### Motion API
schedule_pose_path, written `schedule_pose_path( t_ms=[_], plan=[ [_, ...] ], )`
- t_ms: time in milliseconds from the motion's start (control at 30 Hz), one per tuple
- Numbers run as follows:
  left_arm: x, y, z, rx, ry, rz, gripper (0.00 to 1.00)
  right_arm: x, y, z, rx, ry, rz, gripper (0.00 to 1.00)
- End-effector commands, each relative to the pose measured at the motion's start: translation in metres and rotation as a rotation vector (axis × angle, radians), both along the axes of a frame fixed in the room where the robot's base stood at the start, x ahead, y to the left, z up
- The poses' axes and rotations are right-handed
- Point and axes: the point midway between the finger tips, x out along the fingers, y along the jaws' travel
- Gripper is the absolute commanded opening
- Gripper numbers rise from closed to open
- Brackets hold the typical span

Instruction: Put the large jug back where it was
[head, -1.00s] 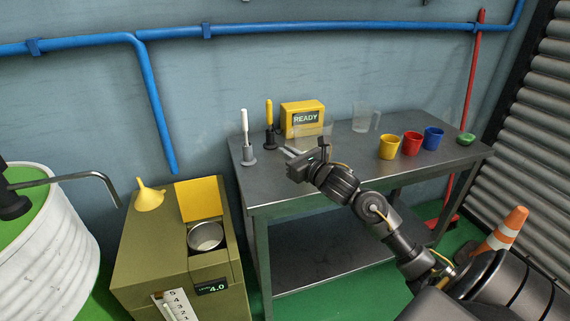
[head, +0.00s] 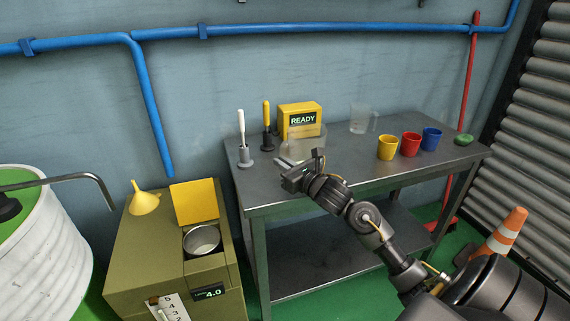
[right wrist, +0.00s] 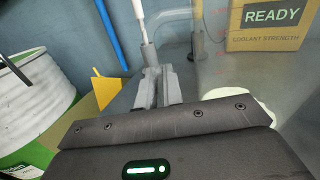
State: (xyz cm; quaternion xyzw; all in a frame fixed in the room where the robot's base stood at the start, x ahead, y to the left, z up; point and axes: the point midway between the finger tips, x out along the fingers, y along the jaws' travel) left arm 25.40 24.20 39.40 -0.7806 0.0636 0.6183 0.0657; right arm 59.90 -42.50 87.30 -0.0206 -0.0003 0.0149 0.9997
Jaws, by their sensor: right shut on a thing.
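A large clear jug (head: 302,147) is at my right gripper (head: 283,184), over the left part of the steel table, in front of the yellow READY box. My right gripper is shut on the jug, probably at its handle; the exact grip is hard to see through the clear material. In the right wrist view the fingers (right wrist: 157,88) are close together, and the jug's clear wall (right wrist: 215,75) shows only faintly. I cannot tell whether the jug touches the table. A smaller clear jug (head: 360,119) stands farther back on the table. My left gripper is not in view.
The table (head: 350,165) also bears a READY box (head: 301,119), white (head: 242,140) and yellow (head: 267,125) upright tools, yellow (head: 387,147), red (head: 410,144) and blue (head: 432,138) cups. An olive cabinet (head: 150,245) with a funnel (head: 145,198) stands left.

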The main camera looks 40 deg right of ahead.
Motion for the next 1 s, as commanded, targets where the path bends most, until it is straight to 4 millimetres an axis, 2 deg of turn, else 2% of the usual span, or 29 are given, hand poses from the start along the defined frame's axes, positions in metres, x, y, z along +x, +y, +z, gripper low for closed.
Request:
schedule_pose_path(
  t_ms=[67,100,267,667,733,1000],
  plan=[
    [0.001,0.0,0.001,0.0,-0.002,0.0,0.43,0.0,0.0,-0.001,-0.001,-0.001,0.0,0.0],
    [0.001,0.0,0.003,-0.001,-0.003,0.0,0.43,0.0,0.0,-0.002,0.0,0.0,0.0,0.1],
    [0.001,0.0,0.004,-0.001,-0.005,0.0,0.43,0.0,0.0,-0.001,0.0,0.0,-0.001,0.3],
    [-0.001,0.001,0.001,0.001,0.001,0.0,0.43,-0.001,-0.001,0.003,0.001,0.0,-0.001,0.3],
    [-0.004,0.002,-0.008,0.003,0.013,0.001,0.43,-0.012,-0.001,0.0,-0.002,0.002,-0.001,0.3],
    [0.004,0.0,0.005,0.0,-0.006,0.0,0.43,-0.07,-0.002,-0.002,-0.003,0.004,0.0,0.3]
  ],
)
